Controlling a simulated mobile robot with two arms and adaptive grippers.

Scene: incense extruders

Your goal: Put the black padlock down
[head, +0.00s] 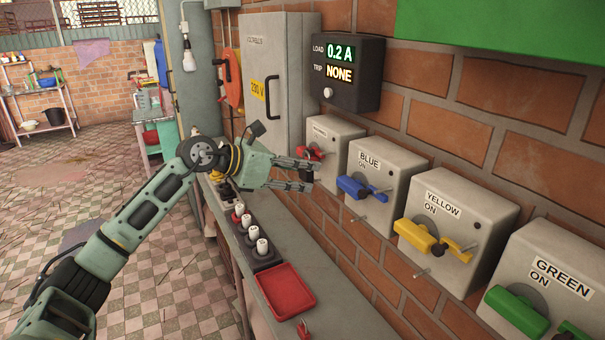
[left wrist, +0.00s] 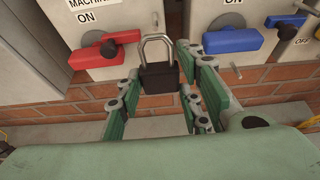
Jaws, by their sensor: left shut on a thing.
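The black padlock (left wrist: 160,78) is upright in the left wrist view, its silver shackle pointing up and looking closed. My left gripper (left wrist: 160,92) is shut on its dark body. In the head view my left gripper (head: 305,176) is in front of the red-handled switch box (head: 327,148), above the grey ledge (head: 325,305); the padlock is hard to make out there. In the left wrist view the padlock appears between the red handle (left wrist: 100,52) and the blue handle (left wrist: 240,39). I cannot tell whether it touches the box. My right gripper is in neither view.
The ledge carries a red tray (head: 266,285), a row of white-topped fuses (head: 261,247) and a small red object (head: 303,328) at the front. Blue (head: 372,180), yellow (head: 455,225) and green (head: 550,280) switch boxes line the brick wall, with handles and pins sticking out.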

